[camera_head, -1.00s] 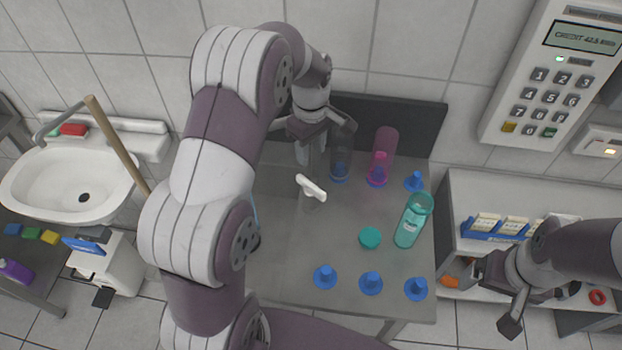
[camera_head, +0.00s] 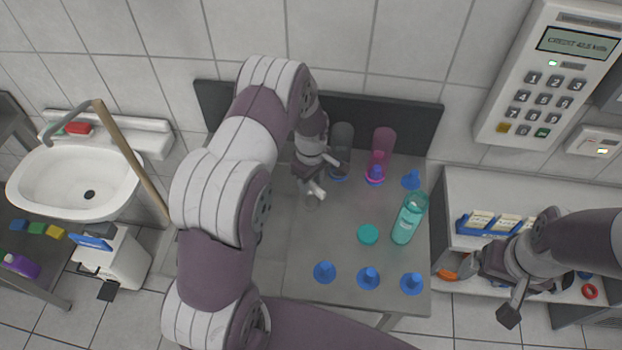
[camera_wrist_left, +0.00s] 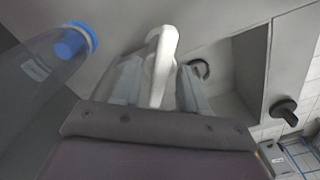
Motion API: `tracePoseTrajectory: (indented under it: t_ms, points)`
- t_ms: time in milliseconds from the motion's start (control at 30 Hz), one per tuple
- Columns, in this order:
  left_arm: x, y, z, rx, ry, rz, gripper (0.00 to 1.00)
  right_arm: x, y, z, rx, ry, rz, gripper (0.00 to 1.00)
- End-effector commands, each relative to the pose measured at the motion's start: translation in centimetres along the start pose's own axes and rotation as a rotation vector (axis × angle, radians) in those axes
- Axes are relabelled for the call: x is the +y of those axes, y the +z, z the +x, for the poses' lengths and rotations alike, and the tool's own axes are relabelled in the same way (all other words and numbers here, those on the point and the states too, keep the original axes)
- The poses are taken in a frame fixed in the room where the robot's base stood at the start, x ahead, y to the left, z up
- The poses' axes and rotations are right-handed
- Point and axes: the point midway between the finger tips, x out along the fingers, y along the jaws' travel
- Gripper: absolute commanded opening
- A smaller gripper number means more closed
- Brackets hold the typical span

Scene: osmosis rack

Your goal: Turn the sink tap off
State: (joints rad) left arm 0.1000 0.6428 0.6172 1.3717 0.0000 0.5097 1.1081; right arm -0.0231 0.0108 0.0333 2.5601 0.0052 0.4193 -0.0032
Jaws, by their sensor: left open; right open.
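The white tap lever (camera_head: 315,190) stands over the steel sink counter (camera_head: 320,240), left of the bottles. My left gripper (camera_head: 309,174) is open and low at the lever, hiding part of it. In the left wrist view the lever (camera_wrist_left: 161,62) rises between the two fingers of my left gripper (camera_wrist_left: 158,82); I cannot tell whether they touch it. The spout and any water are not clearly visible. My right gripper (camera_head: 500,292) is open and empty, in front of the shelf at the right.
A white washbasin (camera_head: 40,185) is at the left. A keypad panel (camera_head: 548,90) hangs at the upper right.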

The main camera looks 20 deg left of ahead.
Motion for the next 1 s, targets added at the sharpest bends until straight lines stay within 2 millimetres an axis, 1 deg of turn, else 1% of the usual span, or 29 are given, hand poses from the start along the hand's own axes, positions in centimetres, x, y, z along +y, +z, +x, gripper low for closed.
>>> tracePoseTrajectory:
  t_ms: [33, 67, 100, 133, 167, 367, 533, 1000]
  points:
    - [0.0, 0.0, 0.0, 0.0, 0.0, 0.0, 0.43, 0.0, 0.0, 0.0, 0.0, 0.0, 0.0, 0.93]
    - [0.0, 0.0, 0.0, 0.0, 0.0, 0.0, 0.33, 0.0, 0.0, 0.0, 0.0, 0.0, 0.0, 0.93]
    - [0.0, 0.0, 0.0, 0.0, 0.0, 0.0, 0.2, 0.0, 0.0, 0.0, 0.0, 0.0, 0.0, 0.93]
    - [0.0, 0.0, 0.0, 0.0, 0.0, 0.0, 0.1, 0.0, 0.0, 0.0, 0.0, 0.0, 0.0, 0.93]
    - [0.0, 0.0, 0.0, 0.0, 0.0, 0.0, 0.06, 0.0, 0.0, 0.0, 0.0, 0.0, 0.0, 0.93]
    - [0.0, 0.0, 0.0, 0.0, 0.0, -0.009, 0.06, 0.0, 0.0, 0.1, 0.0, 0.0, 0.0, 0.93]
    - [0.0, 0.0, 0.0, 0.0, 0.0, -0.063, 0.06, 0.0, 0.1, 0.4, 0.0, 0.0, 0.0, 0.93]
    - [0.1, 0.0, 0.0, 0.0, 0.002, -0.399, 0.06, 0.0, 0.2, 1.8, 0.0, 0.0, 0.0, 0.93]
